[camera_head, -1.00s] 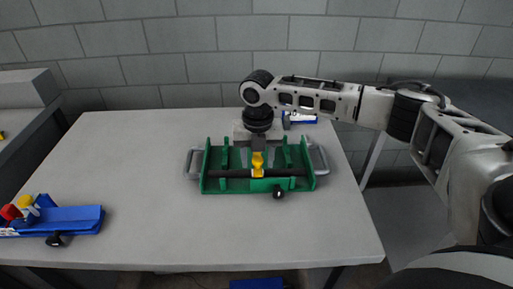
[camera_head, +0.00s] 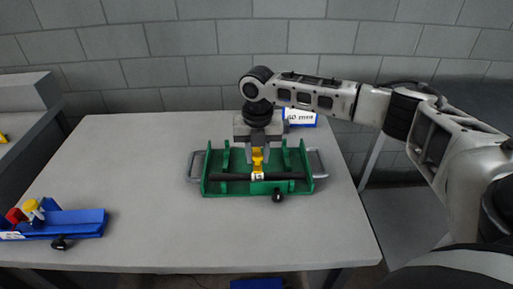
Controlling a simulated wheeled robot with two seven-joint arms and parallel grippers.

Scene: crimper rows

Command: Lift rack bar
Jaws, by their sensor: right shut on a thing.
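A green rack (camera_head: 216,187) with grey side handles stands on the table. A dark rack bar (camera_head: 232,177) lies across its front part, with a black knob (camera_head: 278,196) at the front. A yellow piece (camera_head: 257,165) with a small white label stands upright at the bar's middle. My right gripper (camera_head: 257,156) points down over the rack and is shut on the yellow piece, its fingers at either side. The bar looks still low in the rack; any gap under it cannot be told. My left gripper is not in view.
A blue rack (camera_head: 80,222) with red and yellow tools is at the table's left front. A white-labelled blue box (camera_head: 300,118) stands behind the green rack. The table (camera_head: 150,160) is clear between the racks. A grey wall is behind.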

